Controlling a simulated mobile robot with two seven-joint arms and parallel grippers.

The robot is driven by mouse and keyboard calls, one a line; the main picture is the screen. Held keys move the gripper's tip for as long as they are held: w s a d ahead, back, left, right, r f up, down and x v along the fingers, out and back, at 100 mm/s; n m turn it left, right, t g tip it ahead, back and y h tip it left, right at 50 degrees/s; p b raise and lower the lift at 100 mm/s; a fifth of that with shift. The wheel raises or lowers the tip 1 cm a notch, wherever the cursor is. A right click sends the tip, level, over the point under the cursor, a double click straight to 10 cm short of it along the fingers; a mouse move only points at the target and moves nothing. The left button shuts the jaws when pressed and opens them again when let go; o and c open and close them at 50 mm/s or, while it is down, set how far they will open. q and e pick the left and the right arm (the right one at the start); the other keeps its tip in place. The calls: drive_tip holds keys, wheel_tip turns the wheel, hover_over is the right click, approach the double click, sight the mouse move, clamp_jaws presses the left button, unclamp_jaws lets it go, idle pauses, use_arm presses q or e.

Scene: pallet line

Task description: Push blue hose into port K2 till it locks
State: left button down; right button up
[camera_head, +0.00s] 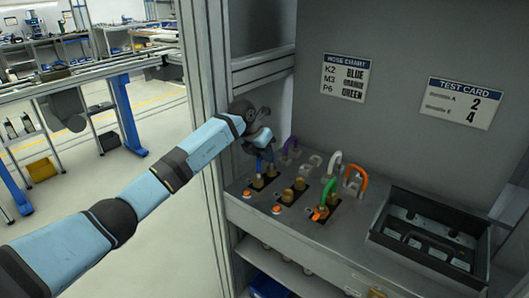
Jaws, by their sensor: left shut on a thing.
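My left gripper (262,146) reaches over the back left of the grey port panel (248,198), shut on the blue hose (259,164). The hose shows as a short blue piece below the fingers, and the jaws hide part of it. Its lower end is at or just above a brass fitting at the left of the panel; I cannot tell whether it is seated. The port's label is not readable here. The hose chart (345,77) on the back wall lists K2 as blue, M3 as orange and P6 as green. My right gripper is out of view.
A black tray (378,238) sits at right. A test card (459,103) hangs behind. A cabinet post (208,100) stands beside my left arm.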

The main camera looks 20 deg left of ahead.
use_arm(q)
drive_tip(key=shift+f, duration=0.15)
idle(0.3)
drive_tip(key=shift+f, duration=0.5)
idle(0.4)
drive_tip(key=c, duration=1)
unclamp_jaws()
drive_tip(key=shift+c, duration=0.2)
